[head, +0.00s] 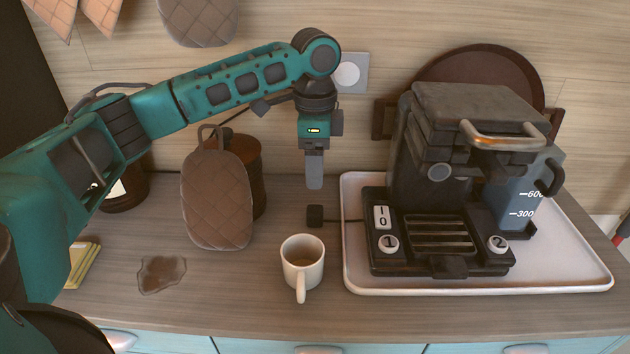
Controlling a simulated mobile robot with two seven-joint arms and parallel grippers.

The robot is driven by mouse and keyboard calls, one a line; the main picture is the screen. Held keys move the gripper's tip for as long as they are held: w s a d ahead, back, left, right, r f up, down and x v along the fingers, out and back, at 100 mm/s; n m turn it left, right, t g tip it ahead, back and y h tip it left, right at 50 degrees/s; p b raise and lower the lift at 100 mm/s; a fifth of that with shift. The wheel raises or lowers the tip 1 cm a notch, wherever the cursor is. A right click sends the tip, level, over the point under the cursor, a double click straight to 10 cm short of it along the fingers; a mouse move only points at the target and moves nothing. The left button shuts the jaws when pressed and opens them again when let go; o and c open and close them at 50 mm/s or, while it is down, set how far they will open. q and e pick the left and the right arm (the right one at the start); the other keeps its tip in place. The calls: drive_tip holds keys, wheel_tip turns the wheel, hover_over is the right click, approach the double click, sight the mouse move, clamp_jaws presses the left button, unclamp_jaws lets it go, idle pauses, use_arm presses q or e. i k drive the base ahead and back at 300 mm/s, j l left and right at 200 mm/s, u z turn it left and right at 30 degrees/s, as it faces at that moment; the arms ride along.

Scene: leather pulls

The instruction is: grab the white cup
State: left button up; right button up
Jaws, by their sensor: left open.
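A white cup (303,265) stands upright on the wooden counter in the head view, just left of the tray. Its handle points toward the counter's front edge, and its rim faces up. My left gripper (314,170) hangs pointing down above and behind the cup, clear of it. It is open and nothing shows between its fingers, which overlap from this angle. My right gripper is not in the picture.
A white tray (356,255) holds a dark coffee machine (460,180) and a jug (519,200) on the right. A quilted mitt (217,200) leans on a brown canister (258,175) behind left. A brown spill (162,274) and a small black block (315,216) are near the cup.

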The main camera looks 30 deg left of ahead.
sight(302, 255)
drive_tip(key=k, duration=1)
